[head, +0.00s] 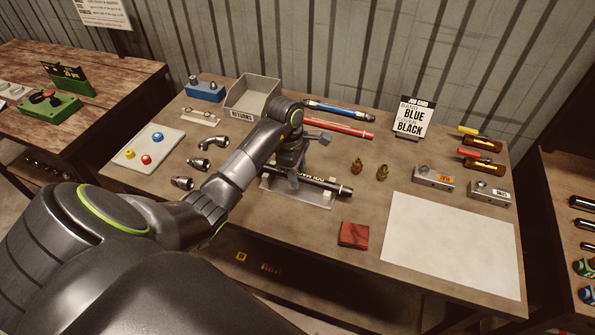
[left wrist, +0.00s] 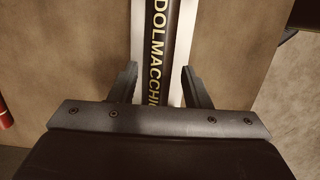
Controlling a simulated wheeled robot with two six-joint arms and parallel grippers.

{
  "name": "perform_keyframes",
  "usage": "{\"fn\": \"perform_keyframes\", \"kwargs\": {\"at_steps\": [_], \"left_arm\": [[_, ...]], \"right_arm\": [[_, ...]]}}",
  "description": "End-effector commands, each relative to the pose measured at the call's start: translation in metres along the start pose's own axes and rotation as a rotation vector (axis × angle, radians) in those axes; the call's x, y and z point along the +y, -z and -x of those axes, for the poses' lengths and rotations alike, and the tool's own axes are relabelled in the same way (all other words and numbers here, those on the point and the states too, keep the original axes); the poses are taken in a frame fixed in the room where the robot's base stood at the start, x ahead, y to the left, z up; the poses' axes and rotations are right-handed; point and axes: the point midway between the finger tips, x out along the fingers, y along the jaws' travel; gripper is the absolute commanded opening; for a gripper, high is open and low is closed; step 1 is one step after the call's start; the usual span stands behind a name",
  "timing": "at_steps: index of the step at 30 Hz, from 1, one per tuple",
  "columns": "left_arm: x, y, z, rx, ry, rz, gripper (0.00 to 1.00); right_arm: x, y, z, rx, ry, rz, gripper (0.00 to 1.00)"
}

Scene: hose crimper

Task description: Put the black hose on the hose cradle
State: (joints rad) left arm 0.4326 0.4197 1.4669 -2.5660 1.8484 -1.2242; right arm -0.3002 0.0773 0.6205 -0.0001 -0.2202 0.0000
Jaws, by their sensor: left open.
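The black hose (head: 318,182) lies along the pale grey hose cradle (head: 295,196), near the table's front edge. Its metal-tipped right end sticks out to the right. In the left wrist view, the hose (left wrist: 165,50) with its yellowish lettering runs over the cradle's pale strip (left wrist: 138,45). My left gripper (head: 290,178) is above the hose, pointing down. In the wrist view its open fingers (left wrist: 160,82) stand on either side of the hose, with a gap on each side. My arm and gripper hide part of the hose and cradle in the head view.
Blue (head: 338,111) and red (head: 340,127) hoses lie behind the cradle. A grey returns bin (head: 240,108) stands at back left. Metal fittings (head: 200,163) lie left. Two brass fittings (head: 357,166), a red block (head: 353,234) and a clear white sheet (head: 450,245) are right.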

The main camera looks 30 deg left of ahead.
Motion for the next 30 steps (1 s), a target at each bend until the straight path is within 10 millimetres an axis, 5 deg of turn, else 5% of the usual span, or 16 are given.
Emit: {"fn": "perform_keyframes", "kwargs": {"at_steps": [6,12,16,30], "left_arm": [[0.001,0.0,0.008,0.0,-0.004,-0.001,0.43],[0.002,0.001,0.048,0.003,-0.009,-0.003,0.43],[0.0,-0.001,0.087,0.001,-0.002,0.0,0.43],[0.0,0.0,0.122,0.0,0.0,0.0,0.43]], "right_arm": [[0.0,-0.001,-0.001,0.0,0.0,0.0,0.36],[-0.001,-0.003,-0.019,-0.001,-0.001,0.0,0.36],[0.001,0.0,0.009,-0.002,-0.001,0.0,0.36],[0.008,0.004,0.042,-0.001,-0.005,0.002,0.36]]}}
